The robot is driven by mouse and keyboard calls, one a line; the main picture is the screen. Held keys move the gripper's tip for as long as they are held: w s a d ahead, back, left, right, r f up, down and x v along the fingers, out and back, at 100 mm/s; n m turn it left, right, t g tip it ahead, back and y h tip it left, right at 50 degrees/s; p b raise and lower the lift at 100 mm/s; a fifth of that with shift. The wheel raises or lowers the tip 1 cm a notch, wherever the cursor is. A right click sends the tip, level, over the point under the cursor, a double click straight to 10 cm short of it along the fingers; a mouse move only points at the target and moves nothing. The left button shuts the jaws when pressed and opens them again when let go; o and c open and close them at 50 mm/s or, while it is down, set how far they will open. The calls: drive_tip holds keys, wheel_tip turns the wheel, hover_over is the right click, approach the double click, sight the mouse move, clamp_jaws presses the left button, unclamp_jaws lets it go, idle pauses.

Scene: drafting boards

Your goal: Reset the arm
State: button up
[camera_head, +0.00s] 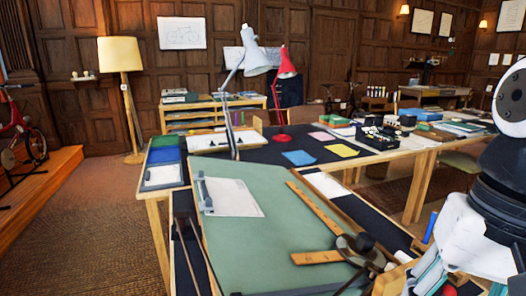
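Parts of my arm, white and black, stand along the right edge of the head view. My gripper cannot be made out in this view, so what it holds or touches is hidden. The closest thing to the arm is a tilted green drafting board (265,240) in the middle foreground. A white sheet (230,197) lies on its upper left part, and a wooden straightedge (315,208) lies across it. A dark drafting head (362,243) sits at the board's lower right.
A grey desk lamp (250,60) and a red lamp (286,68) rise behind the board. A dark-topped table (265,153) holds coloured sheets and a black device (378,136). A floor lamp (121,55) stands at the back left. Carpet (95,235) is open at left.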

drive_tip(key=s+a+f+n+t+h, duration=0.1)
drive_tip(key=s+f+n, duration=0.3)
drive_tip(key=s, duration=0.1)
wheel_tip(320, 180, up, 14)
drive_tip(key=t+p, duration=0.2)
drive_tip(key=p, duration=1)
drive_tip(key=shift+r+n+t+p, duration=0.15)
drive_tip(key=shift+n+t+p, duration=0.15)
drive_tip(key=shift+t, duration=0.1)
drive_tip(key=shift+d, duration=0.1)
